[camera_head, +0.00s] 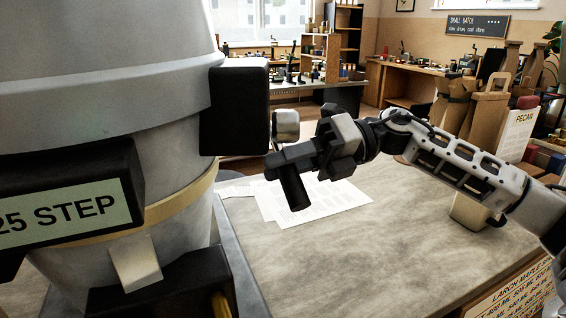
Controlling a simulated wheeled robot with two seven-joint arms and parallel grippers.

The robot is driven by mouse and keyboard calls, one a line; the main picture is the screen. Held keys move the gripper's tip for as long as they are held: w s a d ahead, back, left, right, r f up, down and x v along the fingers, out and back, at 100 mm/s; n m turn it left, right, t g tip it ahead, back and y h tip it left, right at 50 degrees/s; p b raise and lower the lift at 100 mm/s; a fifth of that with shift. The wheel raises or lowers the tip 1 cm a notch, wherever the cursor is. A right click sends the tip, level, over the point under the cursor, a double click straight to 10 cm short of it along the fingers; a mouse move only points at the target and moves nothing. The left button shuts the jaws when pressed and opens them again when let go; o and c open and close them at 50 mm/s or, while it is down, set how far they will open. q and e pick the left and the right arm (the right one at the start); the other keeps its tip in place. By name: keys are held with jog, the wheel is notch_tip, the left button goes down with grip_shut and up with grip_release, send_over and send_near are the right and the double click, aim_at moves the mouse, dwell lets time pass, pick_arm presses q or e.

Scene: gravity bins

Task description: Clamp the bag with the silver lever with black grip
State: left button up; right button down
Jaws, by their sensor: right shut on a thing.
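My right gripper (283,168) reaches in from the right and is shut on a short black cylinder (295,190), which looks like the lever's black grip. The cylinder slants down below the fingers, above the papers. I cannot make out the silver shaft of the lever or how it joins the machine. A silver knob-like part (286,125) shows above the fingers, beside a black block (234,110) on the large grey hopper (110,85). No bag shows under the hopper. My left gripper is not in view.
A dark box with a "25 STEP" label (60,215) is on the hopper at left. White papers (325,200) lie on the grey table (380,260). Brown paper bags (487,110) stand at the back right near a "PECAN" sign (518,130). The table's front middle is clear.

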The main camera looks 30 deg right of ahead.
jog(key=c, duration=1.2)
grip_release()
jog(key=shift+s+r, duration=0.1)
jog(key=shift+r, duration=0.1)
jog(key=shift+o, duration=0.2)
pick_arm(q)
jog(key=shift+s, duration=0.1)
pick_arm(e)
jog(key=shift+d+f, duration=0.1)
jog(key=shift+d+f, duration=0.1)
jog(key=shift+d, duration=0.2)
pick_arm(q)
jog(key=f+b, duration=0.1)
jog(key=b, duration=0.1)
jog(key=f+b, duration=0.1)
jog(key=b, duration=0.2)
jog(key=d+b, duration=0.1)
jog(key=b, duration=0.1)
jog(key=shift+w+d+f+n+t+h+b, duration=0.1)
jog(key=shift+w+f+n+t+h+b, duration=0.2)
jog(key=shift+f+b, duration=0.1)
pick_arm(e)
jog(key=v, duration=1.5)
jog(key=shift+s+d, duration=0.15)
